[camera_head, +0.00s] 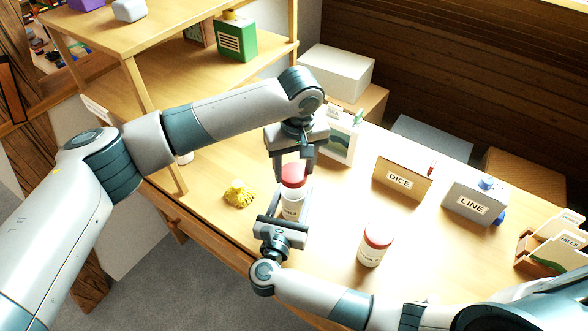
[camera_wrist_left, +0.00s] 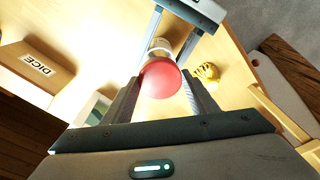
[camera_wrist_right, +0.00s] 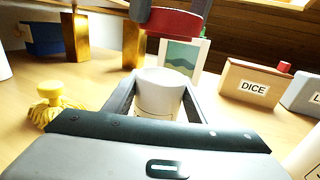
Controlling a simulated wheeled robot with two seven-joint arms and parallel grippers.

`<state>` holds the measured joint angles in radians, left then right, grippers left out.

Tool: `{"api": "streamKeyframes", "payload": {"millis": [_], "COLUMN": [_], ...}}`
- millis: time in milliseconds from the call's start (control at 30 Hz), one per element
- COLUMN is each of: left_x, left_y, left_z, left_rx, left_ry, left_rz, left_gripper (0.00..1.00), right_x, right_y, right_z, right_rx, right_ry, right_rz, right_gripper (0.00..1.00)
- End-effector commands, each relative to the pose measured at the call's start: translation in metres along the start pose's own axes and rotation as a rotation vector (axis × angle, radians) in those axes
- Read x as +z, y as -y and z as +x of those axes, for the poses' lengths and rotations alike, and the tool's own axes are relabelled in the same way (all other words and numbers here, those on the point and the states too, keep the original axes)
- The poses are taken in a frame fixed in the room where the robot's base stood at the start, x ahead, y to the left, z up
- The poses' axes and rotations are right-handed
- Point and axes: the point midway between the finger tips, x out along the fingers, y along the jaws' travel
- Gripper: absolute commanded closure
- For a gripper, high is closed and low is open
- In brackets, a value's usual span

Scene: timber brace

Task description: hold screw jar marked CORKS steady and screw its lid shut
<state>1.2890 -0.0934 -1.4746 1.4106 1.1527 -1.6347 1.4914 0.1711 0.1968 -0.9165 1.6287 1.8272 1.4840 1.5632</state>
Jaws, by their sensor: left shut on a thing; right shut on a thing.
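The jar (camera_head: 292,208) stands upright on the table, pale with a label whose word I cannot read. My right gripper (camera_head: 290,204) is shut around its body, one finger on each side. The red lid (camera_head: 293,174) is between the fingers of my left gripper (camera_wrist_left: 160,90), which comes down from above and is shut on it. In the right wrist view the lid (camera_wrist_right: 172,23) hangs above the jar's pale top (camera_wrist_right: 160,78), with a gap between them. The left wrist view shows the lid covering most of the jar (camera_wrist_left: 160,46).
A second red-lidded jar (camera_head: 375,246) stands to the right. A yellow knobbed thing (camera_head: 239,193) is left of the held jar. The DICE box (camera_head: 402,178), the LINE box (camera_head: 474,204) and a picture card (camera_head: 340,140) stand behind. A wooden shelf (camera_head: 150,70) rises at left.

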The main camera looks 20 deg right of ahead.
Motion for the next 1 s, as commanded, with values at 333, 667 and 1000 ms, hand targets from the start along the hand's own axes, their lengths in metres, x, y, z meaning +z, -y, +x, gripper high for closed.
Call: {"api": "streamKeyframes", "payload": {"millis": [333,667,1000], "left_x": [0.003,0.003,0.004], "left_y": [0.000,0.000,0.000], "left_z": [0.019,0.019,0.024], "left_rx": [0.001,0.000,0.000], "left_ry": [0.000,0.000,0.000], "left_rz": [0.000,0.000,0.000], "left_gripper": [0.68,0.68,0.68], "right_x": [0.000,0.000,0.000], "right_y": [0.000,0.000,0.000], "right_z": [0.000,0.000,0.000], "right_rx": [0.000,0.000,0.000], "right_ry": [0.000,0.000,0.000], "right_rz": [0.000,0.000,0.000], "right_gripper": [0.90,0.90,0.90]}}
